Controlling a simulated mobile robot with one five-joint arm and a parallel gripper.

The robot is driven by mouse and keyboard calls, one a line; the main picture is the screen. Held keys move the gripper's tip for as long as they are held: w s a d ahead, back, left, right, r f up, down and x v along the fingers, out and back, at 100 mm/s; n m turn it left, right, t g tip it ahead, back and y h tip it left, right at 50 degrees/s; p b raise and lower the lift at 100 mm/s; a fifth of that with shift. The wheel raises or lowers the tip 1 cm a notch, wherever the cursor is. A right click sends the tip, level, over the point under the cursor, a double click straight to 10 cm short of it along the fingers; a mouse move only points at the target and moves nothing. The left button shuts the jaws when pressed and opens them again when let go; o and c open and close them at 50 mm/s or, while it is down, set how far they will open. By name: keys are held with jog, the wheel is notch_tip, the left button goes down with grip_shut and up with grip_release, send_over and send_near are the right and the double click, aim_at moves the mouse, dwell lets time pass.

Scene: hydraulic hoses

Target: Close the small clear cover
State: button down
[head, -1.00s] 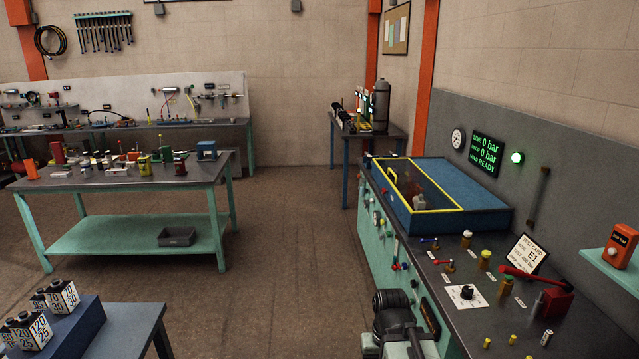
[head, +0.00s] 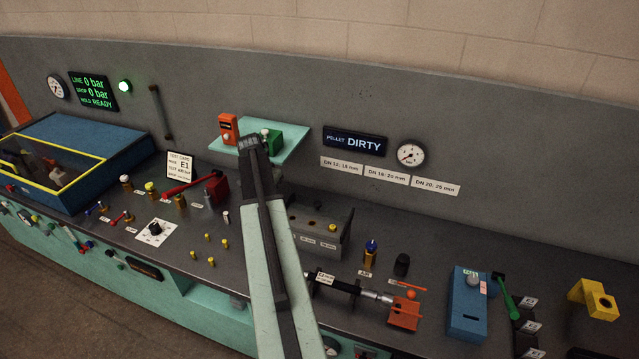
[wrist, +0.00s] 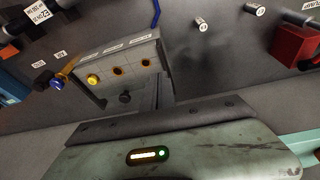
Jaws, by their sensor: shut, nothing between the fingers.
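I cannot make out a small clear cover in either view. A large clear lid with a yellow frame (head: 88,168) is on the blue box (head: 118,158) at the left of the head view. My gripper (head: 249,145) is shut and empty at the end of my raised arm, in front of the teal wall shelf (head: 292,146) and the green box (head: 272,139) there. My arm hides part of the shelf and of the bench behind it.
An orange box (head: 228,128) stands on the shelf. Below are a red lever device (head: 216,188) and a grey holed stand (head: 328,232), which also shows in the wrist view (wrist: 140,58). A blue box (head: 468,305) and yellow block (head: 594,299) stand right.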

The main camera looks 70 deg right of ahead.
jog(key=s+d+r+m+g+p, duration=0.1)
jog(key=s+d+r+m, duration=0.1)
jog(key=s+d, duration=0.45)
jog(key=s+d+r+m+p, duration=0.1)
jog(key=s+d+r+m, duration=0.15)
jog(key=s+d, duration=0.4)
jog(key=b, duration=1)
send_over(325, 204)
jog(key=a, duration=0.2)
jog(key=f, duration=1.1)
jog(key=shift+w+d, duration=0.1)
jog(key=shift+w, duration=0.2)
jog(key=shift+r, duration=0.1)
jog(key=a, duration=0.8)
jog(key=shift+s, duration=0.3)
jog(key=shift+a, duration=0.1)
